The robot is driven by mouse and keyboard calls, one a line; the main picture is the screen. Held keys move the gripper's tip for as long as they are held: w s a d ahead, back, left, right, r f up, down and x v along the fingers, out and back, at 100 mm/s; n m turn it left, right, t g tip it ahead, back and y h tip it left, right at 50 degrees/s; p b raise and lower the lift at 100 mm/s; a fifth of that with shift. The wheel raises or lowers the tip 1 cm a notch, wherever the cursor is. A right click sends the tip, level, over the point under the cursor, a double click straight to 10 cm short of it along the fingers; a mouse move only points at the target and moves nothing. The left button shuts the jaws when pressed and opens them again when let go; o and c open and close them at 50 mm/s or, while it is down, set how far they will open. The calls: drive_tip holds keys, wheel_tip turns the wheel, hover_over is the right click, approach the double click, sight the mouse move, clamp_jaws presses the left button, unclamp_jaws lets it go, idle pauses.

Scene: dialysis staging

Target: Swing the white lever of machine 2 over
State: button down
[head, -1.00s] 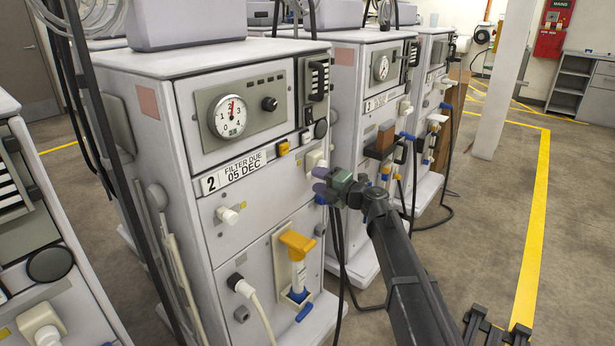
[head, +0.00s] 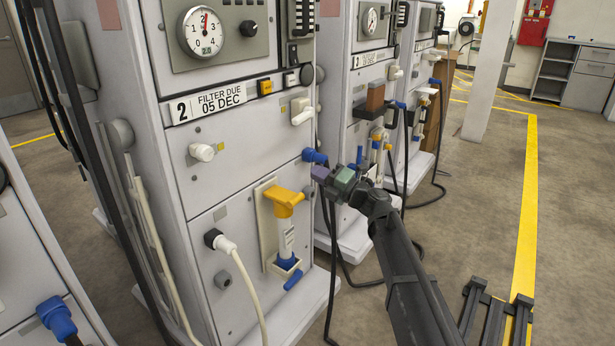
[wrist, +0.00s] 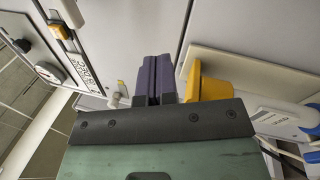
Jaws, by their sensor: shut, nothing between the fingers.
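Machine 2 (head: 235,130) is a white cabinet with a "2 FILTER DUE 05 DEC" label. Its white lever (head: 302,115) sits on a cream plate at the upper right of the front, with its handle pointing right. My gripper (head: 319,174) is shut and empty, below and slightly right of the white lever and apart from it in the picture. In the wrist view the purple fingers (wrist: 155,80) are together in front of the machine's panel. A white part at the top left there (wrist: 70,12) seems to be the lever, partly cut off.
A blue lever (head: 315,156) shows just above my fingertips. A yellow-handled fitting (head: 285,200) and a white hose plug (head: 220,242) are lower on the front. A white knob (head: 202,152) is at left. Machine 3 stands behind; open floor (head: 465,200) lies to the right.

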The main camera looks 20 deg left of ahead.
wheel_tip(320, 180, down, 6)
drive_tip(key=w+n+y+b, duration=0.1)
drive_tip(key=n+y+b, duration=0.1)
drive_tip(key=n+b, duration=0.25)
drive_tip(key=n+g+y+p, duration=0.1)
drive_tip(key=n+y+p, duration=0.55)
drive_tip(key=n, duration=0.65)
approach(304, 117)
drive_tip(key=a+h+p, duration=0.2)
drive_tip(key=a, duration=0.3)
drive_tip(key=r+p, duration=0.1)
drive_tip(key=r, duration=0.1)
drive_tip(key=s+r+p, duration=0.1)
drive_tip(key=shift+r, duration=0.4)
